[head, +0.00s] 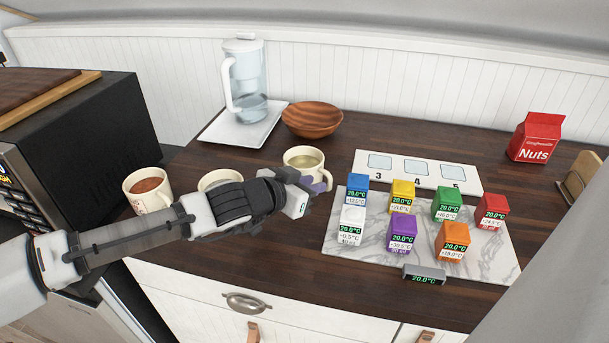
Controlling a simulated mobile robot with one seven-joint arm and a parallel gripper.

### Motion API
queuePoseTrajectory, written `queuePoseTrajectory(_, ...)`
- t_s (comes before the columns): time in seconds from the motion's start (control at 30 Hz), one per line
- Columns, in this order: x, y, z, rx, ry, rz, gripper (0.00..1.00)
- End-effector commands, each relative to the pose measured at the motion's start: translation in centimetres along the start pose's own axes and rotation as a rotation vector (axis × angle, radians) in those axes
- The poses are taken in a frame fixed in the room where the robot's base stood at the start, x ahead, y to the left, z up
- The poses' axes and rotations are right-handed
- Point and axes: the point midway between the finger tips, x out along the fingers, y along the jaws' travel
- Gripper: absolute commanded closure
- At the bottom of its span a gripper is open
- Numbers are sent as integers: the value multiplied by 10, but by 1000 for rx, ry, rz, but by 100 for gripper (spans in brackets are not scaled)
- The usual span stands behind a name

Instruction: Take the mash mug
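Three cream mugs stand in a row on the dark wooden counter. The left mug (147,189) holds something reddish brown. The middle mug (219,179) is partly hidden behind my arm, and a pale content shows at its rim. The right mug (302,160) holds a pale yellow-green content. I cannot make out a label that tells which one is the mash mug. My gripper (321,183) is at the front right side of the right mug, its purple-grey fingers close to the mug's lower right side. Whether they touch it, and how far they are apart, I cannot tell.
A marble board (455,262) with several coloured cubes lies right of my gripper, a numbered white panel (418,173) behind it. A wooden bowl (312,119) and a water pitcher (246,80) on a white tray (217,131) stand behind the mugs. A black microwave (90,135) is left.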

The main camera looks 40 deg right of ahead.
Motion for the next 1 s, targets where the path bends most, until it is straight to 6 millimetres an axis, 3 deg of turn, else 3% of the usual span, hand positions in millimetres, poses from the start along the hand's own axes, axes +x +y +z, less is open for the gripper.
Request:
queuePoseTrajectory(0.4, 49, 3, 4, 1, -1, 2, 79)
queuePoseTrajectory(0.63, 50, 3, 4, 1, -1, 1, 79)
queuePoseTrajectory(0.8, 50, 3, 4, 1, 0, 1, 100)
queuePoseTrajectory(1.0, 50, 3, 3, 3, 1, 1, 100)
